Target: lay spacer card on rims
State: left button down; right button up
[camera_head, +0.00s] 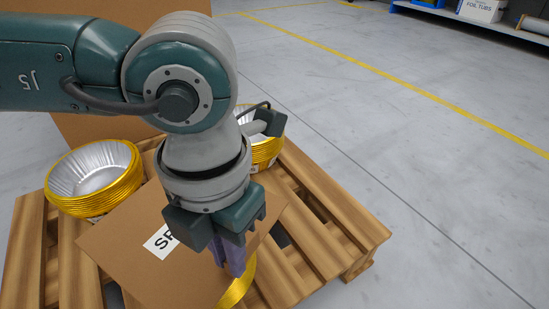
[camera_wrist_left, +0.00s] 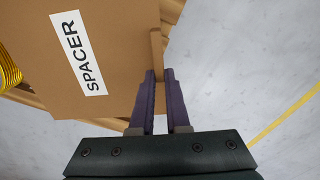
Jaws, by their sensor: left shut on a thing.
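The spacer card (camera_head: 135,255) is a flat brown sheet with a white label, partly covered by my arm in the head view. In the left wrist view the card (camera_wrist_left: 120,60) shows its label "SPACER". My left gripper (camera_head: 236,268) is shut on the card's edge near the front right, and its purple fingers (camera_wrist_left: 160,78) sit at that edge. Stacks of foil tubs with gold rims stand at the left (camera_head: 95,178), behind my arm (camera_head: 268,150), and partly under the card at the front (camera_head: 242,286). Whether the card touches the rims I cannot tell.
The stacks stand on a wooden pallet (camera_head: 345,222) with gaps between its slats. A tall brown board (camera_head: 85,128) rises behind it. The grey floor to the right is clear up to a shelf (camera_head: 480,25) at the back right. Yellow lines cross the floor.

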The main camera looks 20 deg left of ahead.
pick_arm(q)
jog(key=c, duration=1.4)
grip_release()
jog(key=shift+f, duration=0.15)
jog(key=o, duration=0.5)
